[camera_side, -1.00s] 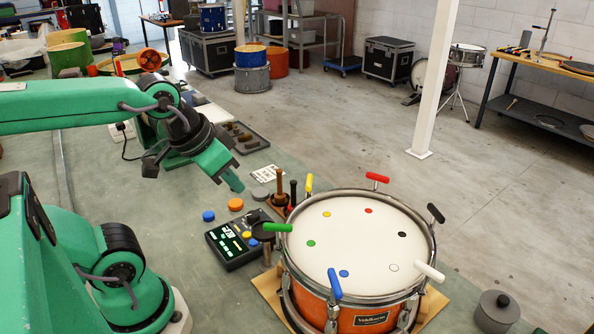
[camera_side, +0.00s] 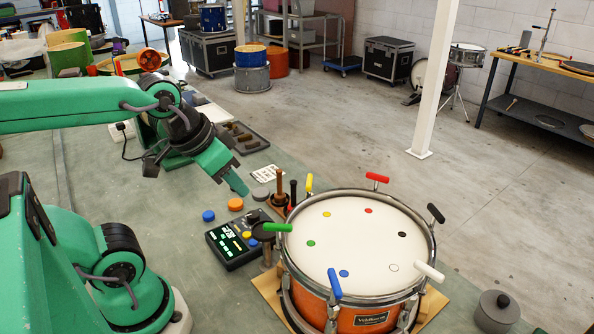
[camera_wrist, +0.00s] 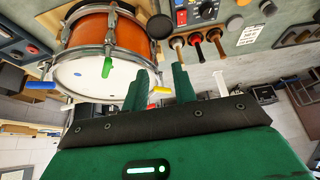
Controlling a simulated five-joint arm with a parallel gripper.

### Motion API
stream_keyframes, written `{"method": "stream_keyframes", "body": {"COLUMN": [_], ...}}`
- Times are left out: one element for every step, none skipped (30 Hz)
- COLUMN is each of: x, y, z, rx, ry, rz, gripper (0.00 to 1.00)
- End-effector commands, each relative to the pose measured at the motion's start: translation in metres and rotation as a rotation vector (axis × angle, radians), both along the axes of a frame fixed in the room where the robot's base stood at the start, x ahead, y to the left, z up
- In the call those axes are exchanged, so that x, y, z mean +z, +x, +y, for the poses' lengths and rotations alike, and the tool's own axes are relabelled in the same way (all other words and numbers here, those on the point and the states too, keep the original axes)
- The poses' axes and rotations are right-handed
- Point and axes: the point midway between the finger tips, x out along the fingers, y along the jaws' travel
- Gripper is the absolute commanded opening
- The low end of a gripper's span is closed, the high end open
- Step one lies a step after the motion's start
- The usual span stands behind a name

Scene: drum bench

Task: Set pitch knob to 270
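The black control box (camera_side: 232,240) lies on the green bench left of the drum, with a lit green display and coloured buttons. A dark knob (camera_side: 254,216) shows at its far end; labels are too small to read, so I cannot tell which knob is pitch or its setting. In the wrist view the box's knobs (camera_wrist: 207,10) are at the top edge, partly cut off. My gripper (camera_side: 240,188) hangs above the bench, behind the box and apart from it. In the wrist view my gripper's two green fingers (camera_wrist: 162,84) stand apart with nothing between them.
An orange snare drum (camera_side: 355,245) with coloured handles stands right of the box. Upright sticks (camera_side: 280,183) stand behind the box. Bare bench is at left.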

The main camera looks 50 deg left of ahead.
Motion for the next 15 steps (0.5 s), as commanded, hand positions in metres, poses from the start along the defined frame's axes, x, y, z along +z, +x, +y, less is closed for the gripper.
{"method": "stream_keyframes", "body": {"x": [0.000, -0.001, -0.001, -0.002, -0.002, -0.004, -0.005, -0.006, -0.007, -0.009, -0.011, -0.013, -0.015, -0.017, -0.020], "y": [0.001, 0.002, 0.004, 0.005, 0.007, 0.009, 0.011, 0.014, 0.018, 0.021, 0.024, 0.028, 0.031, 0.035, 0.039], "z": [0.001, 0.001, 0.002, 0.003, 0.004, 0.006, 0.007, 0.009, 0.012, 0.014, 0.016, 0.019, 0.022, 0.025, 0.029], "rx": [0.006, 0.010, 0.018, 0.025, 0.032, 0.044, 0.056, 0.068, 0.088, 0.102, 0.116, 0.140, 0.157, 0.174, 0.198], "ry": [-0.001, -0.002, -0.004, -0.006, -0.007, -0.010, -0.013, -0.016, -0.021, -0.024, -0.028, -0.034, -0.038, -0.042, -0.048], "rz": [0.004, 0.007, 0.014, 0.019, 0.025, 0.036, 0.044, 0.054, 0.067, 0.078, 0.090, 0.106, 0.118, 0.132, 0.148], "gripper": [0.37, 0.43, 0.51, 0.53, 0.53, 0.53, 0.53, 0.53, 0.53, 0.53, 0.53, 0.53, 0.53, 0.53, 0.53]}}
